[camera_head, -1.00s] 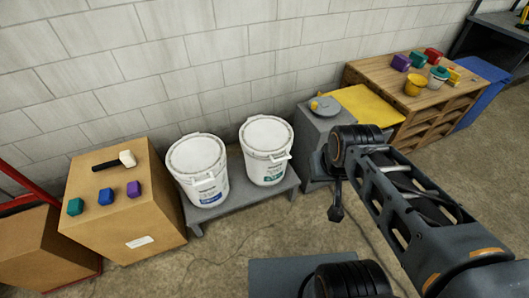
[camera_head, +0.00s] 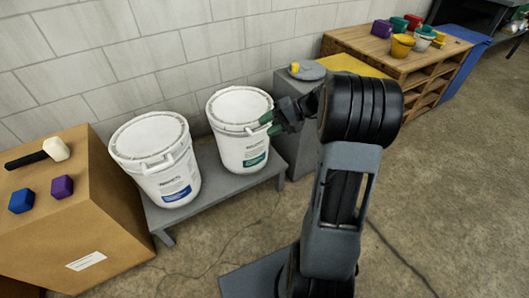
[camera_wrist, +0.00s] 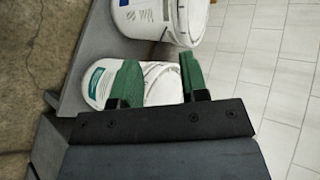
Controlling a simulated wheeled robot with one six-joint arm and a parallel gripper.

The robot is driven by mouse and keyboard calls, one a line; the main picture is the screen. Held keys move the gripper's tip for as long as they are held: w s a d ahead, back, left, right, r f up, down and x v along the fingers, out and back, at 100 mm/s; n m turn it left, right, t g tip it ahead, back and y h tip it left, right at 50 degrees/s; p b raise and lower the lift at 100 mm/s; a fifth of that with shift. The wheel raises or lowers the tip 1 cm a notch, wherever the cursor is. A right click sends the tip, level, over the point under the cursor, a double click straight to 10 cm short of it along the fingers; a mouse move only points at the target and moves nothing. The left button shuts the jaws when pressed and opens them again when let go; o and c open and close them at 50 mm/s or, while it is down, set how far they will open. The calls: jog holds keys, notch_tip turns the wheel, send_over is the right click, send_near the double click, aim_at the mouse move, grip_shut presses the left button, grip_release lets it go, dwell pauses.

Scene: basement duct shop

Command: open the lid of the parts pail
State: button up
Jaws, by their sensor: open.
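Two white lidded pails stand side by side on a low grey bench: one with a blue label (camera_head: 160,165) on the left, one with a green label (camera_head: 240,135) on the right. Both lids look shut, and I cannot tell which is the parts pail. My gripper (camera_head: 270,123) has green fingertips and is at the right rim of the green-label pail, by its lid edge. In the wrist view my gripper (camera_wrist: 160,72) is open, with the green-label pail (camera_wrist: 100,84) behind and between its fingers. Whether they touch it is unclear. The blue-label pail (camera_wrist: 180,15) shows above.
A cardboard box (camera_head: 120,210) with a mallet (camera_head: 50,151) and blue and purple blocks stands left. A grey cabinet (camera_head: 302,140) is close right of the pails, with a wooden parts bench (camera_head: 350,45) beyond. The wall is behind; floor in front is open.

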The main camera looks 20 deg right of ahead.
aim_at(265, 132)
jog(key=w+d+f+m+t+y+b, duration=0.2)
jog(key=w+d+f+t+y+b, duration=0.15)
jog(key=d+f+t+b, duration=0.8)
jog(key=w+a+f+g, duration=0.1)
jog(key=w+a, duration=0.1)
jog(key=w, duration=0.1)
jog(key=w+a+f+g+b, duration=0.1)
jog(key=w+a+g, duration=0.1)
jog(key=w+a, duration=0.1)
jog(key=w+a+f+g+b, duration=0.1)
jog(key=w+a, duration=0.1)
jog(key=w, duration=0.1)
jog(key=shift+w+a+f+g+h, duration=0.1)
jog(key=shift+a+f+g+h, duration=0.15)
jog(key=shift+a+f+h, duration=0.1)
jog(key=shift+c, duration=0.3)
grip_shut()
